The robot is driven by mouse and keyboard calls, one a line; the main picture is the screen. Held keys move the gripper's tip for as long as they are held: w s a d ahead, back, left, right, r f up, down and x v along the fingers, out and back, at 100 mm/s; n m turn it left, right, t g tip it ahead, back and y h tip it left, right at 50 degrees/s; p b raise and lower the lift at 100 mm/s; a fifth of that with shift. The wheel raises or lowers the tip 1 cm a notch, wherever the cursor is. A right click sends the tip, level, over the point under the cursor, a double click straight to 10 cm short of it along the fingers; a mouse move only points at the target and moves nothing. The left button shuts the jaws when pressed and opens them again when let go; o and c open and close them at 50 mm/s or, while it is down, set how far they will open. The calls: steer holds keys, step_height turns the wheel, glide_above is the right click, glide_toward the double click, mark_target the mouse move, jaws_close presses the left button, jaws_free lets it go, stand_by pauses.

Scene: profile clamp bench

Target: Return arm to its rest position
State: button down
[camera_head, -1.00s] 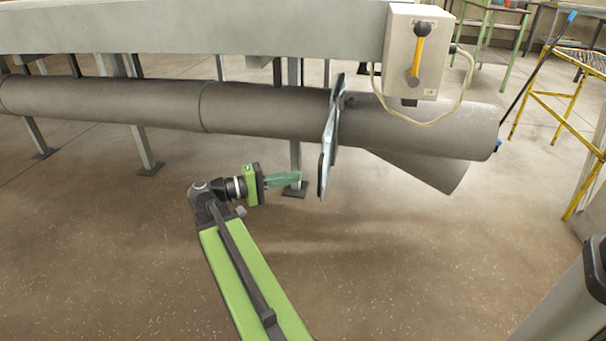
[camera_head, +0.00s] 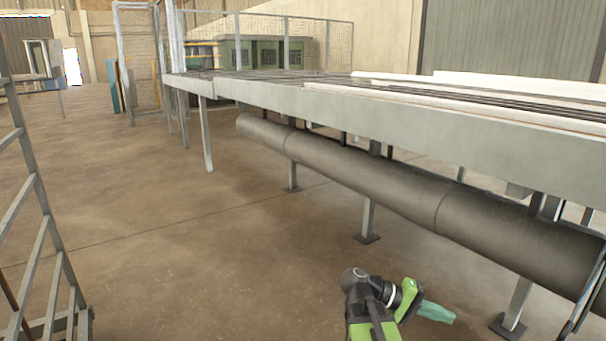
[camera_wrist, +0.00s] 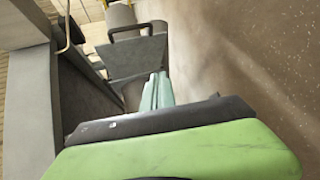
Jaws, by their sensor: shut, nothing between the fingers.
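My gripper (camera_head: 436,313) is at the lower middle of the head view, held out to the right from my green arm. Its pale green fingers are together with nothing between them. It is in free air above the floor, in front of the bench and its long grey pipe (camera_head: 375,178). In the wrist view, the closed fingers (camera_wrist: 157,92) point up the picture towards a grey plate (camera_wrist: 136,57) with a dark handle (camera_wrist: 129,31). The distance from the fingertips to the plate is hard to tell.
The long bench (camera_head: 330,106) runs from the far left to the right edge, with legs on floor plates. A metal rack (camera_head: 45,235) stands at the left edge. The concrete floor (camera_head: 190,240) between is clear. Green cabinets (camera_head: 265,52) stand behind a mesh fence.

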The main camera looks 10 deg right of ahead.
steer(key=w+a+f+n+t+y+p, duration=0.15)
steer(key=a+f+y, duration=0.25)
steer(key=a, duration=0.5)
steer(key=w+a+f+n+t+y, duration=0.1)
steer(key=w+a+f+t+y, duration=0.25)
steer(key=a, duration=0.65)
steer(key=w+a+f+n+y+p, duration=0.1)
steer(key=a+f+y, duration=0.4)
steer(key=a, duration=0.4)
step_height(320, 180, up, 38)
steer(key=a+p, duration=0.1)
steer(key=p, duration=3.7)
steer(key=shift+w+a+t+y, duration=0.3)
steer(key=shift+w+y, duration=0.05)
steer(key=shift+w, duration=0.05)
steer(key=shift+f, duration=0.15)
